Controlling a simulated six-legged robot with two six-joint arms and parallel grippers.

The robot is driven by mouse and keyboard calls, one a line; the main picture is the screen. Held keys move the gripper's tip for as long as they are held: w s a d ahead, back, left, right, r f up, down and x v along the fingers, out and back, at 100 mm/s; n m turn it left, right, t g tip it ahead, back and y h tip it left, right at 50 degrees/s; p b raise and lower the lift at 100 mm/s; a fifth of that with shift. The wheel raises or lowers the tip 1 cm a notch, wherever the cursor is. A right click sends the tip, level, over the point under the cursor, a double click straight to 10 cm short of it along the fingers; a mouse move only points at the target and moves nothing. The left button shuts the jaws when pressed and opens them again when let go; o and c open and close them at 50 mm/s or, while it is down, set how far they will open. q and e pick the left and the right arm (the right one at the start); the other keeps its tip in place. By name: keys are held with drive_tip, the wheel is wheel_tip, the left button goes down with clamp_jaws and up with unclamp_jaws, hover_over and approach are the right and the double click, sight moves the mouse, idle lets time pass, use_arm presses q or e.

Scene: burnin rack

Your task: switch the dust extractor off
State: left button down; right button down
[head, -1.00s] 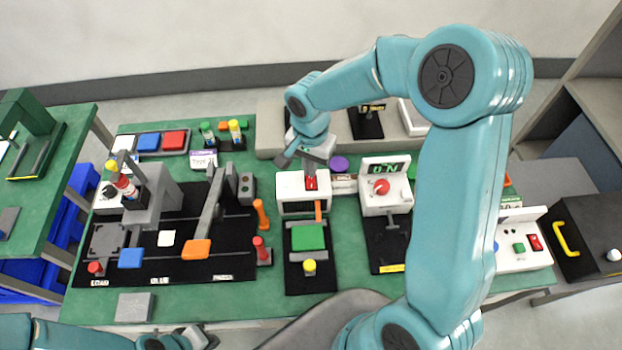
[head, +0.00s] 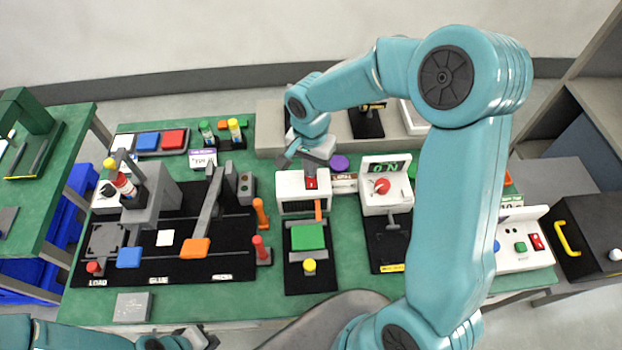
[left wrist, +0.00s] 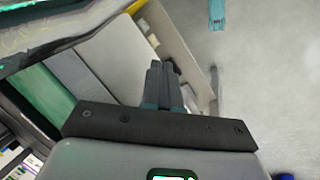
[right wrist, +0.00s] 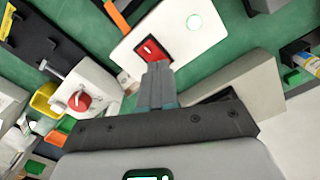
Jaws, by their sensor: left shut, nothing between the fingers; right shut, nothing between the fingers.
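The white box that looks like the dust extractor (head: 289,183) has a dark front grille and stands at the middle of the green bench.
A white unit with a red knob and a green "ON" display (head: 386,166) stands just right of the box. A green block (head: 307,237) and yellow-topped post are in front. A grey block (right wrist: 245,92) is close beside my right fingers.

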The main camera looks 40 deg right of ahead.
drive_tip(key=shift+f+b, duration=0.6)
drive_tip(key=shift+f, duration=0.05)
drive_tip(key=shift+s+r, duration=0.1)
drive_tip(key=shift+r+p, duration=0.45)
drive_tip(key=shift+r, duration=0.1)
wheel_tip(320, 180, up, 2)
drive_tip(key=shift+r+p, duration=0.2)
drive_tip(key=shift+p, duration=0.5)
wheel_tip(320, 180, up, 2)
drive_tip(key=shift+r+p, duration=0.1)
drive_tip(key=shift+p, duration=0.6)
drive_tip(key=shift+r+p, duration=0.35)
drive_tip(key=shift+r, duration=0.35)
drive_tip(key=shift+f, duration=0.15)
